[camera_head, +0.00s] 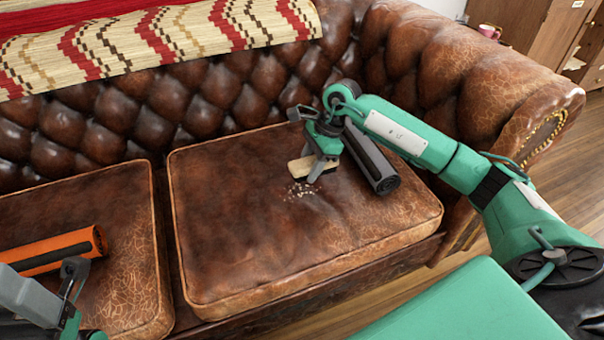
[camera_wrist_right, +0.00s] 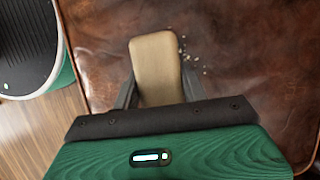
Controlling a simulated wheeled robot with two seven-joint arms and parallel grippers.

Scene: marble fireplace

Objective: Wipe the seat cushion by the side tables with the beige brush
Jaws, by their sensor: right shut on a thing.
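The beige brush (camera_head: 302,166) has a pale block and a darker underside. My right gripper (camera_head: 321,163) is shut on it, low over the brown leather seat cushion (camera_head: 240,220). In the right wrist view the brush (camera_wrist_right: 156,66) sits between the two dark fingers (camera_wrist_right: 158,92). White crumbs (camera_head: 300,190) lie on the cushion beside the brush's near edge. They also show right of the brush in the wrist view (camera_wrist_right: 190,57). I cannot tell whether the bristles touch the leather. My left gripper (camera_head: 72,280) shows partly at the lower left; its fingers are unclear.
A dark grey roll (camera_head: 377,168) lies on the cushion just right of my right gripper. An orange roll (camera_head: 50,252) lies on the left cushion (camera_head: 110,195). The tufted backrest (camera_head: 190,100) and right armrest (camera_head: 500,80) bound the seat. The cushion's left part is clear.

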